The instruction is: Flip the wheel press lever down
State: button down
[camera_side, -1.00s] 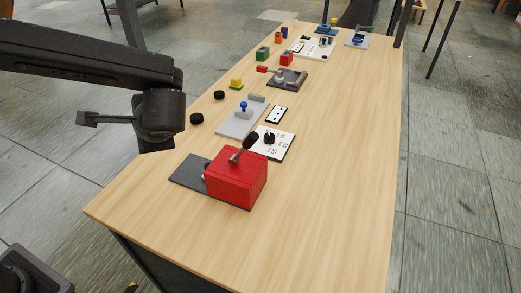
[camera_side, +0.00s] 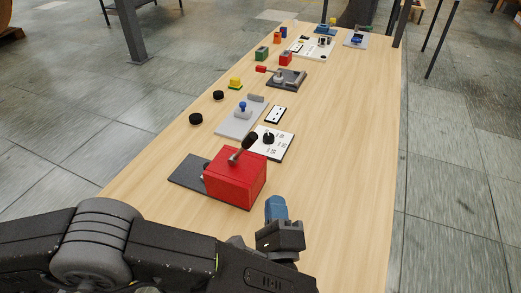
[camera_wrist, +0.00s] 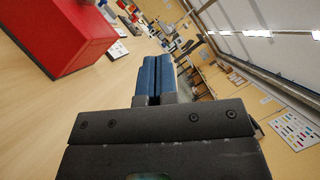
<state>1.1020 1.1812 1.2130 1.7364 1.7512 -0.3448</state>
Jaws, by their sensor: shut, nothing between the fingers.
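A red box (camera_side: 236,182) stands on a dark base plate (camera_side: 188,171) at the near part of the table. A lever with a black grip (camera_side: 250,141) sticks up from its top, tilted to the right in the side view. The red box also fills the upper left of the wrist view (camera_wrist: 62,35). My gripper (camera_side: 277,205), with blue fingers, is to the right of the box and nearer the camera, apart from it. In the wrist view my gripper (camera_wrist: 155,68) has its fingers together and nothing between them.
Behind the box are a white dial panel (camera_side: 283,146), a grey plate with a blue knob (camera_side: 238,124) and black discs (camera_side: 196,118). Farther back stands a dark fixture with a red-handled lever (camera_side: 285,79). The table's right side (camera_side: 350,150) is clear.

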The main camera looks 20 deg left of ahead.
aim_at(243, 149)
jog(key=shift+s+d+f, duration=0.1)
jog(key=shift+d, duration=0.1)
jog(key=s+a+r+x, duration=0.1)
jog(key=a+x, duration=0.1)
jog(key=x, duration=1.1)
jog(key=shift+s+r, duration=0.15)
jog(key=shift+s, duration=0.05)
jog(key=shift+a+r, duration=0.1)
jog(key=shift+a, duration=0.05)
